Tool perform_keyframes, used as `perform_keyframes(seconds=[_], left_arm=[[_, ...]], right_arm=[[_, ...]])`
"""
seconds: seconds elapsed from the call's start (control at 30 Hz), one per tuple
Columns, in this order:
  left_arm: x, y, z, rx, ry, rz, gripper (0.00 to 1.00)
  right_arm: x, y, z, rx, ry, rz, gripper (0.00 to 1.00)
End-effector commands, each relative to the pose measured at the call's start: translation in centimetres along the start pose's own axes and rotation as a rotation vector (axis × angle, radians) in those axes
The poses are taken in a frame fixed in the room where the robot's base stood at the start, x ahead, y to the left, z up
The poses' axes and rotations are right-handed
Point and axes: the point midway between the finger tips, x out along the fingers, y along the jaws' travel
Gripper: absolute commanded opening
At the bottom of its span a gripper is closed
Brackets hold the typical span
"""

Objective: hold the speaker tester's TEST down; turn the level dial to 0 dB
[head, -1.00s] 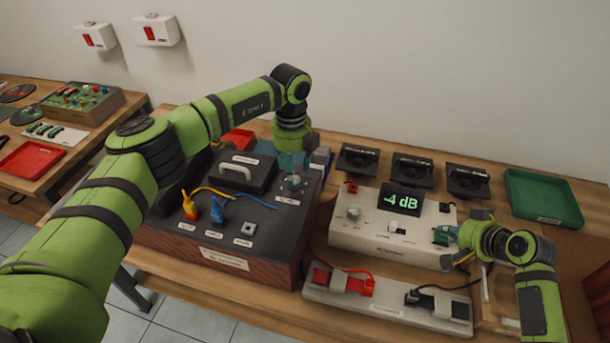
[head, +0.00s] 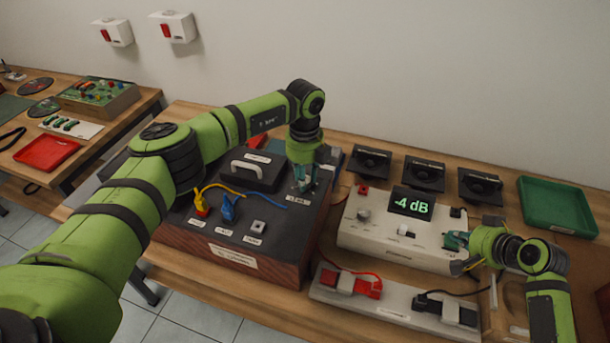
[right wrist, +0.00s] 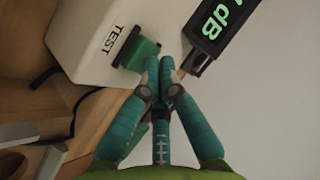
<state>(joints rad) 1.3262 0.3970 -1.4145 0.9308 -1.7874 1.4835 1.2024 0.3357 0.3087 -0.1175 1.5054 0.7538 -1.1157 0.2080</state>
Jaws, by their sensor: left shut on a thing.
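The white speaker tester (head: 375,243) stands on the bench, its display (head: 410,203) reading -4 dB. Its green TEST button (right wrist: 141,52) is at the right end, beside the printed word TEST. My right gripper (right wrist: 161,64) has its fingers together, with the tips at the button's edge; I cannot tell how far it is pressed. In the head view the right gripper (head: 457,241) reaches the tester from the right. My left gripper (head: 303,186) points down, shut on the level dial on top of the dark amplifier box (head: 270,225). The fingers mostly hide the dial.
Yellow and blue plugs with cables (head: 228,208) sit on the amplifier, left of the left gripper. Several black speakers (head: 424,173) and a green tray (head: 557,206) stand behind. A strip with red and black clips (head: 395,308) lies in front of the tester.

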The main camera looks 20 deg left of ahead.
Motion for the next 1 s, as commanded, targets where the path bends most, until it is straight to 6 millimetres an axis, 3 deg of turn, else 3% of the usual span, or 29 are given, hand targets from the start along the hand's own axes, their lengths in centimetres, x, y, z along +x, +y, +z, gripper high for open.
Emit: perform_keyframes(seconds=[0.37,1.0], left_arm=[[0.09,0.05,0.01,0.143,0.001,0.002,0.00],[0.15,0.06,-0.01,0.733,0.002,0.003,0.00]], right_arm=[[0.05,0.08,0.13,0.001,-0.003,0.002,0.00],[0.06,0.09,0.15,0.001,-0.004,0.002,0.00]])
